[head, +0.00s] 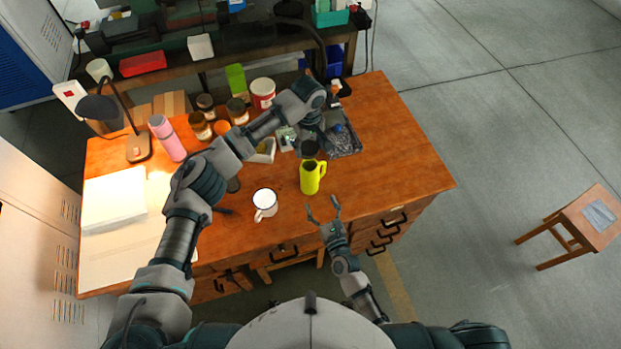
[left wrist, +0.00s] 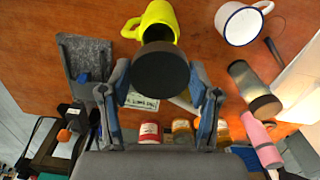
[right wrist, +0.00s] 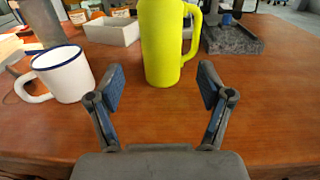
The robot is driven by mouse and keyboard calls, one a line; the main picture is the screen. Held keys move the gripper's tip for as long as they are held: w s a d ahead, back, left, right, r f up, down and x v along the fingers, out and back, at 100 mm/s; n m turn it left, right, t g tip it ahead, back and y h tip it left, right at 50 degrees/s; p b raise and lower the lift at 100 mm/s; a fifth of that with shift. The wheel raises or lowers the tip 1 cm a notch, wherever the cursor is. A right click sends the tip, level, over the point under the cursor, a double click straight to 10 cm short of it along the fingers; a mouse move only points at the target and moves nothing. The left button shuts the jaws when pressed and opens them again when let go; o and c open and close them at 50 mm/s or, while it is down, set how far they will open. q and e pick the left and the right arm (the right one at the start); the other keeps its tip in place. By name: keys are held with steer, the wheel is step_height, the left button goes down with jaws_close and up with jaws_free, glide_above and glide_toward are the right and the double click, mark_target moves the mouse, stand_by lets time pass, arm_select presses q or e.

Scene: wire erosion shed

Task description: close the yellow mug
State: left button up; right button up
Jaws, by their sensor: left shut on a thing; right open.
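The yellow mug (head: 309,181) stands upright on the wooden desk, handle to the right in the head view; its dark open mouth shows there. It also shows in the left wrist view (left wrist: 152,19) and the right wrist view (right wrist: 161,42). My left gripper (head: 310,140) is shut on a dark round lid (head: 310,149). The lid (left wrist: 158,76) is held apart from the mug, near its mouth; the exact gap is hard to judge. My right gripper (head: 323,211) is open and empty near the desk's front edge, with the mug beyond its fingers.
A white enamel mug (head: 265,204) stands left of the yellow mug. A grey tray (head: 346,142) lies behind it. Jars (head: 262,93), a pink bottle (head: 167,138), a lamp (head: 137,148) and papers (head: 112,202) fill the left and back. The desk's right side is clear.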

mark_target(307, 169)
arm_select(q)
steer(key=shift+d, duration=0.35)
arm_select(e)
steer(key=shift+w+d, duration=0.15)
steer(key=shift+d, duration=0.15)
arm_select(q)
steer(key=shift+d, duration=0.1)
arm_select(e)
steer(key=shift+w, duration=0.3)
arm_select(q)
steer(key=shift+a, duration=0.55)
arm_select(e)
steer(key=x, duration=0.6)
steer(key=a+x, duration=0.1)
steer(key=x, duration=0.3)
steer(key=shift+s+a, duration=0.1)
arm_select(q)
steer(key=shift+d, duration=0.25)
arm_select(e)
steer(key=shift+w, duration=0.5)
arm_select(q)
steer(key=shift+d, duration=0.2)
arm_select(e)
steer(key=shift+w+d, duration=0.1)
steer(key=shift+d, duration=0.1)
arm_select(q)
steer(key=shift+a, duration=0.1)
